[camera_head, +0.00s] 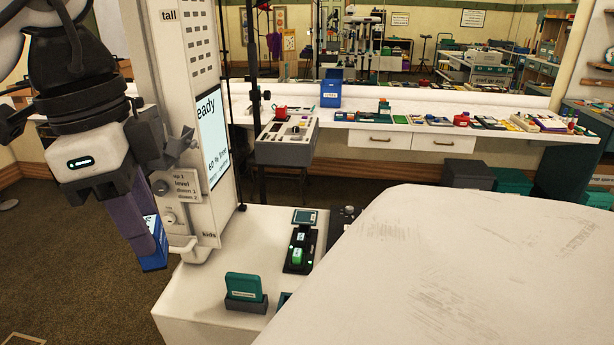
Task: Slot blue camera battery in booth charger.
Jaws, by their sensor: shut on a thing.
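My gripper (146,232) is at the left, pointing down, with its purple fingers shut on a blue block with a white label, the blue battery (154,262). The fingers hide part of the battery. It hangs in front of the white column's left side, apart from the white counter. A black charger (290,267) with a small screen at its far end lies on the counter, to the right of my gripper. A green block (297,256) sits in its near part. Whether its other part is empty is too small to tell.
The white column (182,135) with a lit screen (211,138) stands between my gripper and the charger. A teal upright piece (243,287) in a dark holder stands at the counter's front. A large pale surface (460,270) fills the lower right. A cluttered bench (400,140) runs behind.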

